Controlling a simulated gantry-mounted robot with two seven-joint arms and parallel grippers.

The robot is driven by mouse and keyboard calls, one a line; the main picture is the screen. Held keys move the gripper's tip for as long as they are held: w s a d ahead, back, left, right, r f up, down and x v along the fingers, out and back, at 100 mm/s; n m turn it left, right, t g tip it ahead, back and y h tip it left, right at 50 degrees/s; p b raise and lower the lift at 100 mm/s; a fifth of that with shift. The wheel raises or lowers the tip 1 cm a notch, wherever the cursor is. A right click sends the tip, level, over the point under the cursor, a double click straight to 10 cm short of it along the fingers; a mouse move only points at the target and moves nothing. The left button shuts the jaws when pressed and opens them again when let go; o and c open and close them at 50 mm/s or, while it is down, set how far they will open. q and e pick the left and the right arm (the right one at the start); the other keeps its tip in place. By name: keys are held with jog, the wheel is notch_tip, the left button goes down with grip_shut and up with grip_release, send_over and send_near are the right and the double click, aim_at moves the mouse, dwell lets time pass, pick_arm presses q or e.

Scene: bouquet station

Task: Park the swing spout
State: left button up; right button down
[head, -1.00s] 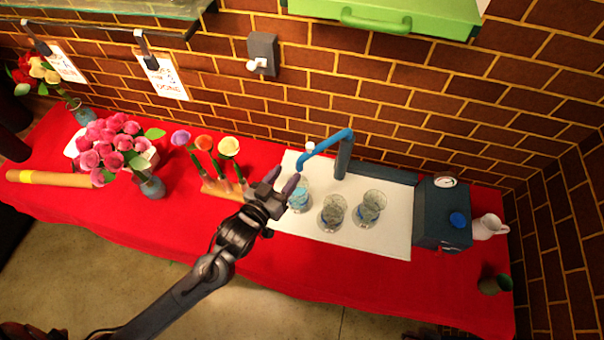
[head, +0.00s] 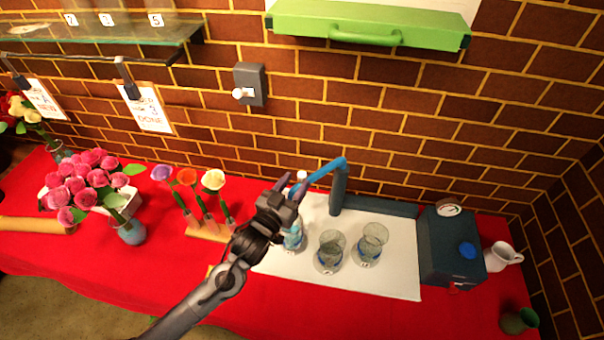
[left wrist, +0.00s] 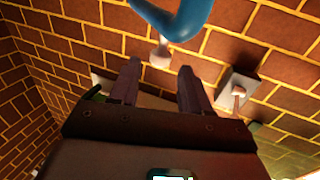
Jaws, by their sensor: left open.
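The swing spout (head: 326,171) is a blue bent pipe on a dark upright post (head: 338,195), standing at the back of a white board. Its blue arm reaches left and forward over the board. It shows large and close at the top of the left wrist view (left wrist: 183,28). A small white knob (left wrist: 160,53) shows just below it there. My left gripper (head: 291,186) is open and empty, beside the free end of the spout. In the left wrist view its two fingers (left wrist: 160,82) point toward the knob and spout; I see no contact. My right gripper is out of view.
Several glasses stand on the white board (head: 390,278), including one (head: 330,250) at the front and a blue-filled one (head: 294,238) under my left gripper. A dark box (head: 450,245) and white jug (head: 502,256) stand right. Flowers (head: 205,195) stand left.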

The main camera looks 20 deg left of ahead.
aim_at(302, 174)
pick_arm(q)
jog(key=shift+w+d, duration=0.15)
jog(key=shift+w, duration=0.95)
jog(key=shift+w+d, duration=0.15)
jog(key=shift+w, duration=0.95)
jog(key=shift+c, duration=0.3)
jog(key=shift+r, duration=0.1)
grip_shut()
